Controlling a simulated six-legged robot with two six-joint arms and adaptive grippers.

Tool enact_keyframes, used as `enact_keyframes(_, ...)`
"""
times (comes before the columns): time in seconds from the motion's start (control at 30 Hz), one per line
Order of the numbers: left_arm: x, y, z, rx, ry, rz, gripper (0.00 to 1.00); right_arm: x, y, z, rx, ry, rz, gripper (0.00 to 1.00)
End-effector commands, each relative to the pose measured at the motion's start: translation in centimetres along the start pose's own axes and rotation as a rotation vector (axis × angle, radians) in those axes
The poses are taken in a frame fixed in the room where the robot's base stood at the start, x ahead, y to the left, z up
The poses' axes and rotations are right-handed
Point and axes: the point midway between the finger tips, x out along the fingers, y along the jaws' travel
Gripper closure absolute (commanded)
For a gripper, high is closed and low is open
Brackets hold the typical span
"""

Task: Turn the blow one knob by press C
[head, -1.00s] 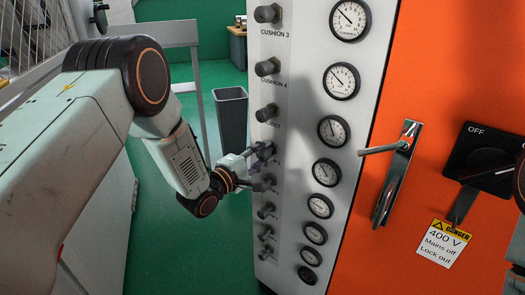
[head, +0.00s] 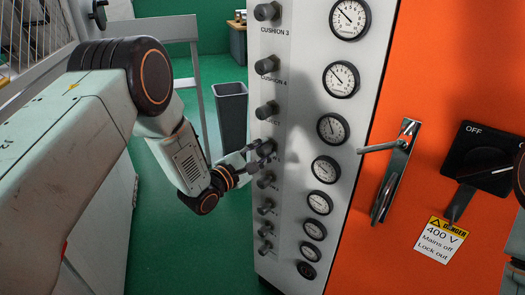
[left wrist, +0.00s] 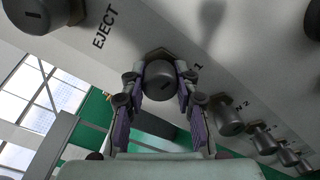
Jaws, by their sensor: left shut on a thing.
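The panel (head: 300,120) carries a column of dark grey knobs beside a column of round gauges. The blow one knob (left wrist: 160,80) is the one just past the EJECT knob (left wrist: 50,12); its label is mostly covered and only a "1" shows. My left gripper (head: 264,152) is shut on this knob, with a purple-padded finger on each side of it in the left wrist view (left wrist: 157,90). The knob's end face with a short dark slot mark shows between the fingers. My right gripper is not in view.
More knobs (left wrist: 227,117) sit close below the held one. Gauges (head: 326,169) stand to its right. An orange cabinet door (head: 420,60) has a lever handle (head: 384,148) and a black OFF switch (head: 480,150). A grey bin (head: 231,115) stands behind on the green floor.

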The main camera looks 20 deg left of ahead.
Motion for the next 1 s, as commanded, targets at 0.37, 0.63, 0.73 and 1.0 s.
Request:
enact_keyframes(0.37, 0.0, 0.0, 0.0, 0.0, 0.0, 0.0, 0.62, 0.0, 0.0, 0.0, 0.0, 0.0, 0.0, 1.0)
enact_keyframes(0.63, 0.0, 0.0, 0.0, 0.001, 0.0, 0.0, 0.46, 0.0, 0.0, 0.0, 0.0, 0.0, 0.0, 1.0)
enact_keyframes(0.73, 0.0, 0.0, 0.0, 0.001, 0.0, 0.0, 0.46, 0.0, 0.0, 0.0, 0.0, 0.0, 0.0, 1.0)
enact_keyframes(1.0, -1.3, 0.0, -0.1, -0.001, 0.003, 0.0, 0.46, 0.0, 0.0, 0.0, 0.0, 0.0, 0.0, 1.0)
